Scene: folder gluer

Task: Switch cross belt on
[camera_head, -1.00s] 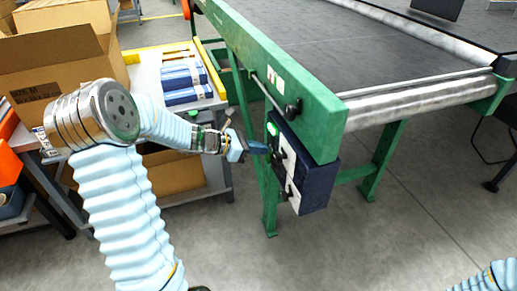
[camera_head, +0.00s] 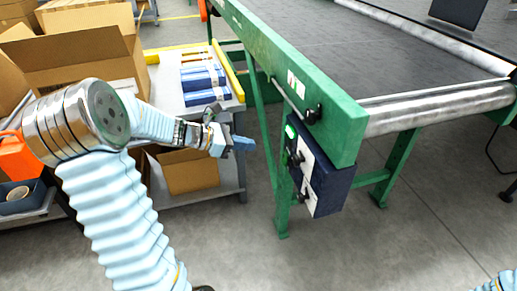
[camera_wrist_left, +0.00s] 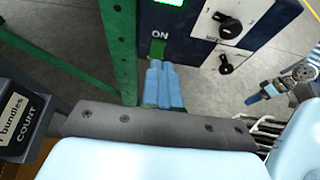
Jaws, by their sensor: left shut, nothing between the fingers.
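The dark blue control box (camera_head: 325,190) hangs on the green conveyor frame, with a bright green lit spot (camera_head: 291,131) at its upper left. It carries a black upper knob (camera_head: 297,158) and a black lower knob (camera_head: 303,195) on white plates. My left gripper (camera_head: 243,144) is shut and empty, left of the box with a gap. Its fingertips (camera_wrist_left: 160,66) appear just below the green square. My right gripper (camera_wrist_left: 262,95) shows small at right; its jaws are unclear.
The conveyor belt (camera_head: 330,45) runs back from a metal roller (camera_head: 440,106). A grey table (camera_head: 222,115) with blue stacks (camera_head: 203,78) and cardboard boxes (camera_head: 85,50) stands left. Open floor (camera_head: 340,255) lies in front.

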